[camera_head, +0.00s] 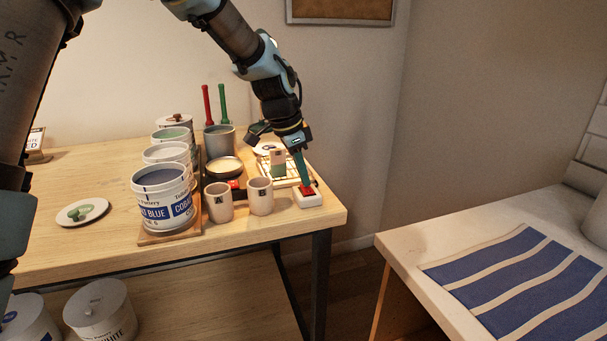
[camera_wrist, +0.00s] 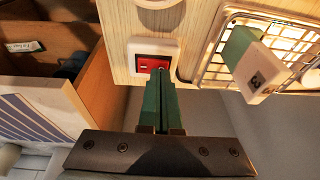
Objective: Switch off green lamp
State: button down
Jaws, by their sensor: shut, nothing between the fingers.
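A white switch box with a red rocker (camera_head: 308,191) sits at the right front corner of the wooden table. It also shows in the wrist view (camera_wrist: 153,64), close to the table edge. My gripper (camera_head: 304,181) is shut and empty, pointing down, with its green fingertips at the red rocker. In the wrist view my fingertips (camera_wrist: 160,74) overlap the rocker's lower right part; I cannot tell whether they touch it. I cannot tell which thing is the green lamp.
Two grey mugs (camera_head: 219,202) (camera_head: 260,196) stand left of the switch. Paint cans (camera_head: 164,203) and a grey pot (camera_head: 219,140) with red and green sticks stand farther left. A counter with a striped cloth (camera_head: 525,280) lies right, across a gap.

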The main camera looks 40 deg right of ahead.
aim_at(307, 191)
jog(key=shift+w+f, duration=0.1)
jog(key=shift+f, duration=0.25)
jog(key=shift+s+a+r, duration=0.1)
jog(key=shift+s+a, duration=0.05)
jog(key=shift+s, duration=0.25)
jog(key=shift+s+a+r, duration=0.1)
jog(key=shift+s+a, duration=0.05)
jog(key=shift+s, duration=0.25)
jog(key=r+p, duration=0.3)
jog(key=r, duration=0.1)
jog(key=shift+s+r, duration=0.1)
jog(key=shift+s, duration=0.1)
jog(key=b+v, duration=0.2)
jog(key=v, duration=0.7)
jog(key=shift+a+r, duration=0.2)
jog(key=shift+r, duration=0.2)
